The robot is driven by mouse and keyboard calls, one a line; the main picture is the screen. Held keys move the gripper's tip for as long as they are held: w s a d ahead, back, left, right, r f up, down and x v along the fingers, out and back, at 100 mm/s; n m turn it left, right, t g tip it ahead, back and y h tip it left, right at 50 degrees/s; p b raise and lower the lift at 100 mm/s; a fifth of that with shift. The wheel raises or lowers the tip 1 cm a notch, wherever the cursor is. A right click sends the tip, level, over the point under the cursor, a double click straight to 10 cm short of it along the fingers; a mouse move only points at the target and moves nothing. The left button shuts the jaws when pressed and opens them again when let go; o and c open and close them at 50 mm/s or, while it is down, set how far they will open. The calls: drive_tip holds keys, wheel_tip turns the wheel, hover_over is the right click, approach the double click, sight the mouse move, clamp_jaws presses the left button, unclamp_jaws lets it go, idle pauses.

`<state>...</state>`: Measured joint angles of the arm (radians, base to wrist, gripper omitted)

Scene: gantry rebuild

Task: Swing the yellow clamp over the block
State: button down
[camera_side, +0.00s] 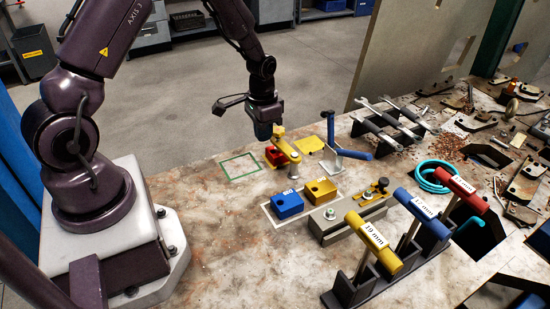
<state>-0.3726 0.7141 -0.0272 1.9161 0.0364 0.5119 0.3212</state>
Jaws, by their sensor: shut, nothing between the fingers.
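A blue block (287,206) and a yellow block (320,191) stand in a white-outlined area in front.
A blue-handled toggle lever (347,152) stands right of the clamp. A grey fixture (352,217) and a rack of T-handled tools (375,244) are in front right. Wrenches lie on a rack (390,127) behind. A green outlined square (241,166) on the left is empty.

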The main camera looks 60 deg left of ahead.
drive_tip(key=shift+s, duration=0.1)
wheel_tip(320, 180, up, 9)
drive_tip(key=shift+s+d, duration=0.2)
idle(1.0)
drive_tip(key=s+d+r+t, duration=0.2)
drive_tip(key=s+d+r, duration=0.4)
drive_tip(key=s+r, duration=0.2)
drive_tip(key=s+d+r+t, duration=0.3)
drive_tip(key=s+d+r, duration=0.4)
drive_tip(key=r, duration=0.3)
drive_tip(key=shift+s+t, duration=0.3)
drive_tip(key=shift+s, duration=0.3)
